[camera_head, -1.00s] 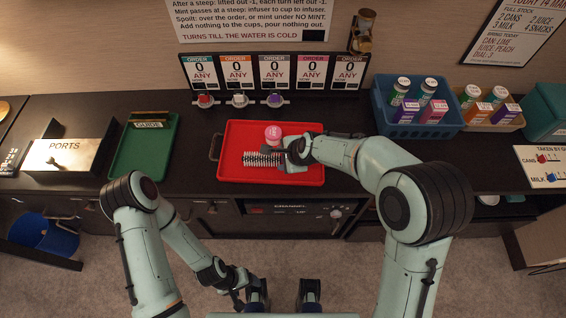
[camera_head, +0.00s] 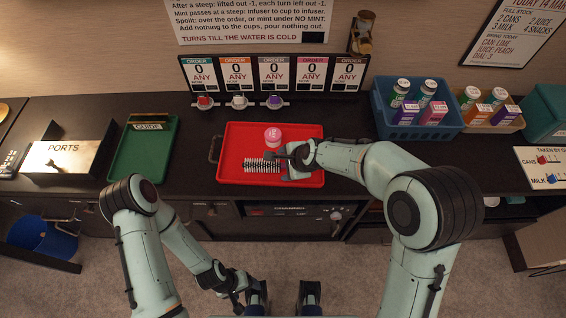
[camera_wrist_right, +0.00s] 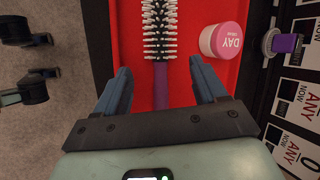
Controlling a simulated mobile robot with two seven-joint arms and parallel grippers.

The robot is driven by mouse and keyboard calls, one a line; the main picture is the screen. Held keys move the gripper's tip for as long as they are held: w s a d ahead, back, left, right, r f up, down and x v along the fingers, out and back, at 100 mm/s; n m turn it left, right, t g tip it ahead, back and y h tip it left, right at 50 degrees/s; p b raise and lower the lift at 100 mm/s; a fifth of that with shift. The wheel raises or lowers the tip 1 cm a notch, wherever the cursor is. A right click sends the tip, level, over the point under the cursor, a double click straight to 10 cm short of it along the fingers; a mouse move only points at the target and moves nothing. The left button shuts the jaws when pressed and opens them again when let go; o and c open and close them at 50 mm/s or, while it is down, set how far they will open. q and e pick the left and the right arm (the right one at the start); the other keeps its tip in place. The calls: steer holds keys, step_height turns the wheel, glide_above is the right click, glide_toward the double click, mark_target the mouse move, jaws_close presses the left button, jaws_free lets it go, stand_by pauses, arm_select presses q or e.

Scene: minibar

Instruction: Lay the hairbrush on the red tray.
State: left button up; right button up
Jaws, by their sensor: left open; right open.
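The hairbrush (camera_head: 258,165), with a dark bristled head and a purple handle, lies on the red tray (camera_head: 240,140). In the right wrist view the brush (camera_wrist_right: 160,35) lies on the tray's red floor, its handle pointing toward my gripper. My right gripper (camera_head: 286,160) is over the tray's right part. In its wrist view its blue fingers (camera_wrist_right: 161,82) are open, one on each side of the handle and apart from it. My left gripper (camera_head: 245,297) is open and empty, low in the head view, far from the tray.
A pink-lidded jar marked DAY (camera_head: 273,134) stands on the tray close behind the brush; it also shows in the wrist view (camera_wrist_right: 223,42). A green tray (camera_head: 140,160) is to the left, a blue crate (camera_head: 385,120) to the right. Coloured knobs stand behind the tray.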

arm_select(q)
steer(key=r+p, duration=0.1)
steer(key=w+r+p, duration=0.1)
steer(key=r, duration=0.1)
steer(key=shift+w, duration=0.1)
arm_select(e)
steer(key=v, duration=0.9)
steer(key=shift+r, duration=0.2)
steer(key=shift+s, duration=0.15)
